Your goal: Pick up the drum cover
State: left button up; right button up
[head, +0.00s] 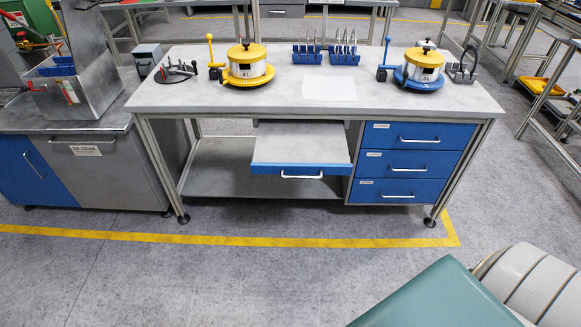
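Two white drums stand on the grey workbench (200,97). The left drum (246,71) sits on a yellow round base (248,82) and has a yellow cover (238,54) with a black knob. I cannot tell which cover the task names. Neither of my grippers is in view.
A white sheet (329,89) and blue racks of tools (307,55) lie between the drums. An open drawer (300,171) juts from the bench front. An oil-soak cabinet (95,165) stands left. The floor before the bench is clear, with a yellow line (215,240).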

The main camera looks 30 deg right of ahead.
aim_at(247, 52)
jog(key=i+z, duration=0.2)
jog(key=z, duration=0.3)
jog(key=i+j+z, duration=0.1)
jog(key=z, duration=0.4)
jog(key=i+j+z, duration=0.15)
jog(key=z, duration=0.35)
jog(key=i+j, duration=0.05)
jog(key=i, duration=0.05)
